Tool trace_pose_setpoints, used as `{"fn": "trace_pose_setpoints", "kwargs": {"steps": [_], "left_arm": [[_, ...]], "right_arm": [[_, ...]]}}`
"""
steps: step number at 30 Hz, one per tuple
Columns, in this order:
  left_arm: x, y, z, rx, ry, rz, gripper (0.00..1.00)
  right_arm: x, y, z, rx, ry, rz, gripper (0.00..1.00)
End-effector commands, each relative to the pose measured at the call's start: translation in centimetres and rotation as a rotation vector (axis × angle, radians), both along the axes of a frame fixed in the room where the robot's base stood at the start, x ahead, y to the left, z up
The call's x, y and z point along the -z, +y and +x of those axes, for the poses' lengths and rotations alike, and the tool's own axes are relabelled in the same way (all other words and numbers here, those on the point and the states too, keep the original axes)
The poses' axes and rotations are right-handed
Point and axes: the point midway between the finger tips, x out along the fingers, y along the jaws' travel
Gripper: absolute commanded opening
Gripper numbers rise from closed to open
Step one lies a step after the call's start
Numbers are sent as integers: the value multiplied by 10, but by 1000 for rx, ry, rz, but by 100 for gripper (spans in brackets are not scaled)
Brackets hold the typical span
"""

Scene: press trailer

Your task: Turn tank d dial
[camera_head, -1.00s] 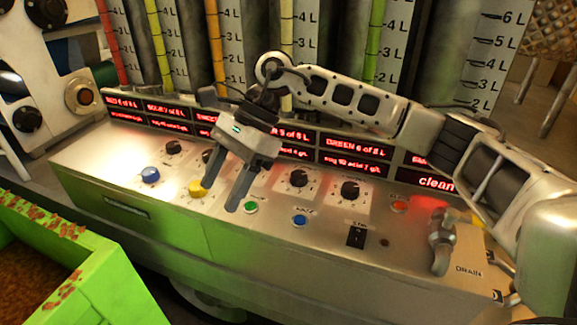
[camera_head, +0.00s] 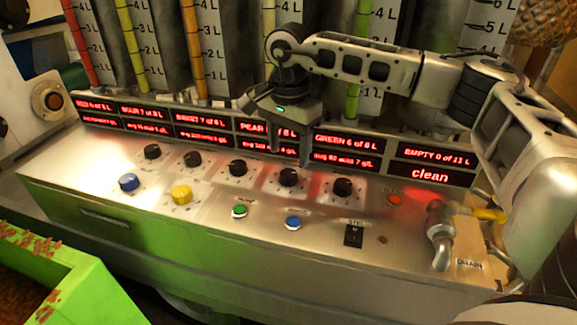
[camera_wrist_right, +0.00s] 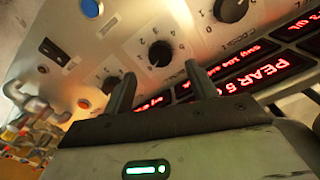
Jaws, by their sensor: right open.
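The sloped metal panel carries a row of black dials under red tank displays. The fourth dial from the left (camera_head: 289,178), below the PEAR display (camera_head: 254,129), appears to be the tank d dial; I cannot read a letter on it. My right gripper (camera_head: 290,159) is open and points down at the panel, its two fingertips just behind and above this dial in the head view. In the right wrist view a black dial (camera_wrist_right: 160,53) shows beyond and between the open fingers (camera_wrist_right: 160,76). Contact is not visible. My left gripper is out of view.
Neighbouring dials sit left (camera_head: 238,168) and right (camera_head: 343,188). In front are blue (camera_head: 129,182), yellow (camera_head: 181,194), green (camera_head: 240,211) and another blue button (camera_head: 293,222), plus a black switch (camera_head: 354,236). A drain tap (camera_head: 440,238) stands at the right. Tank tubes rise behind.

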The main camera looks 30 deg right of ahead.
Motion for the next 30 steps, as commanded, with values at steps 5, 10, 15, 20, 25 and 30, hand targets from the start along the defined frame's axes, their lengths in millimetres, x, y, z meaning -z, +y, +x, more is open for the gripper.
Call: {"fn": "trace_pose_setpoints", "kwargs": {"steps": [5,10,15,20,25,30], "left_arm": [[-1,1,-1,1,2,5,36],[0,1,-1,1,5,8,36],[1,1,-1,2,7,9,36],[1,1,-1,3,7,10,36],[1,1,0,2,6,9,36],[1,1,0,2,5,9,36]], "right_arm": [[33,0,-1,0,3,0,58],[51,0,0,0,1,1,58],[56,0,0,0,-1,1,58],[57,0,0,0,-1,1,58],[56,0,0,0,-1,1,24],[56,0,0,1,0,1,13]]}}
